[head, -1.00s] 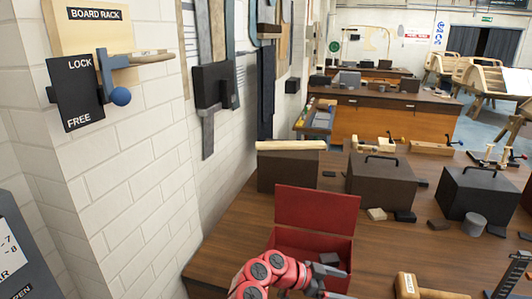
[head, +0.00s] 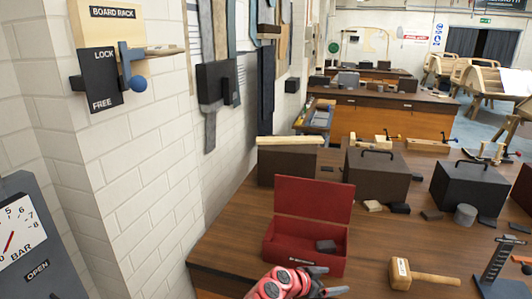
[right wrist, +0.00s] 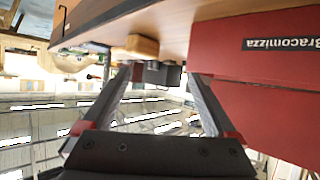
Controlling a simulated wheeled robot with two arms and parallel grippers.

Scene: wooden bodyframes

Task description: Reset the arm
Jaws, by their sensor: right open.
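My right gripper (head: 328,281) is at the bottom middle of the head view, in front of the open red toolbox (head: 300,259). In the right wrist view its two fingers (right wrist: 168,80) are spread apart with nothing between them. The red toolbox wall (right wrist: 255,55) fills the right of that view, close beside one finger. My left gripper does not show in the head view.
A dark block (head: 326,246) lies in the toolbox. A wooden mallet (head: 422,276) lies right of it on the bench (head: 225,247). Dark boxes (head: 378,177) stand behind. A white brick wall with the board rack (head: 112,62) and a gauge (head: 20,232) is at left.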

